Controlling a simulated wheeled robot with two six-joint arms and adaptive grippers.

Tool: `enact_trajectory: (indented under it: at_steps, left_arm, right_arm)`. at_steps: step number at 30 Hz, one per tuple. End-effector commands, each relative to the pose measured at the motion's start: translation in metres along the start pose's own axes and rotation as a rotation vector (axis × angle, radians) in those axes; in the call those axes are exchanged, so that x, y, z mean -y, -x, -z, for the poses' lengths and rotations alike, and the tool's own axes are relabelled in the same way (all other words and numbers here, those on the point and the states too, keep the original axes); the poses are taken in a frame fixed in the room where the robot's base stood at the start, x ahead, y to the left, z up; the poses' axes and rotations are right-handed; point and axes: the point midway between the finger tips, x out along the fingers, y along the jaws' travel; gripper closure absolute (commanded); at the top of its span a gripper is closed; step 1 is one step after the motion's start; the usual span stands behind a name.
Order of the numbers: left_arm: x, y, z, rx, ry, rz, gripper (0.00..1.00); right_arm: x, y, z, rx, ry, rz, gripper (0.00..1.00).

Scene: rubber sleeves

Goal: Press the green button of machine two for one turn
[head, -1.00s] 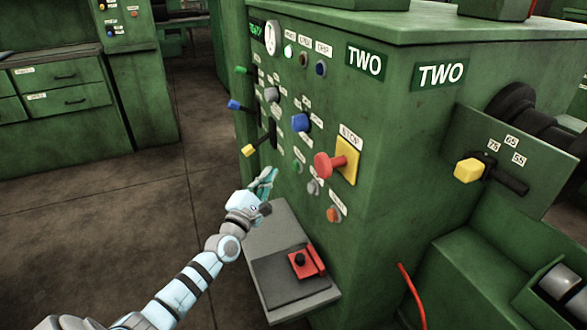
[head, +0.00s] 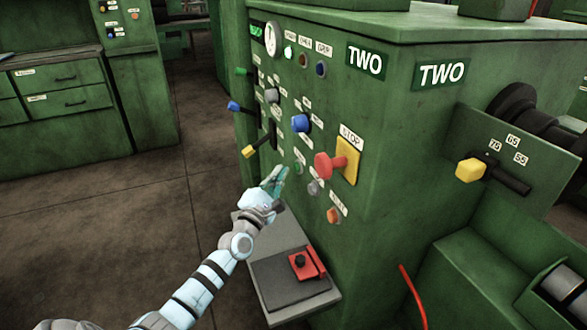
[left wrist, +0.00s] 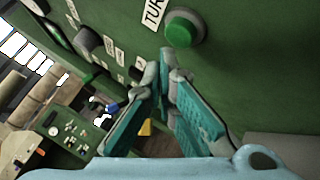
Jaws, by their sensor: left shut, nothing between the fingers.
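The green button (head: 298,168) is small and partly hard to make out on the front panel of machine two (head: 385,130), left of and below the red stop knob (head: 324,165). In the left wrist view a round green button (left wrist: 183,28) stands out of a grey collar, with a partly cut-off label beside it. My left gripper (head: 277,178) is close in front of the panel, just left of the button. Its teal fingers (left wrist: 165,72) are shut and empty, with their tips just below the button and a small gap showing. My right gripper is not in view.
A yellow plate (head: 347,160) carries the stop knob. A blue knob (head: 301,123), a yellow-tipped lever (head: 250,152) and an orange button (head: 334,215) are nearby. A grey shelf (head: 270,315) with a red block (head: 304,265) juts out below my arm. Open floor (head: 110,220) lies left.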

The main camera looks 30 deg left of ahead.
Motion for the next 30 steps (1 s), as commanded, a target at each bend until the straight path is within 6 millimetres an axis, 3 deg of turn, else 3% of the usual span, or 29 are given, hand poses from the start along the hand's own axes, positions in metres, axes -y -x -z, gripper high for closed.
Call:
enact_trajectory:
  at_steps: [11,30]
  left_arm:
    - [-0.0001,0.0001,0.0001,0.0,0.0,0.0,1.0]
    - [0.0043,-0.0059,-0.0045,0.0,0.0,0.0,1.0]
  right_arm:
    - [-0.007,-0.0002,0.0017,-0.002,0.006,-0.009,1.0]
    - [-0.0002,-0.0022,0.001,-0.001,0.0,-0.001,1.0]
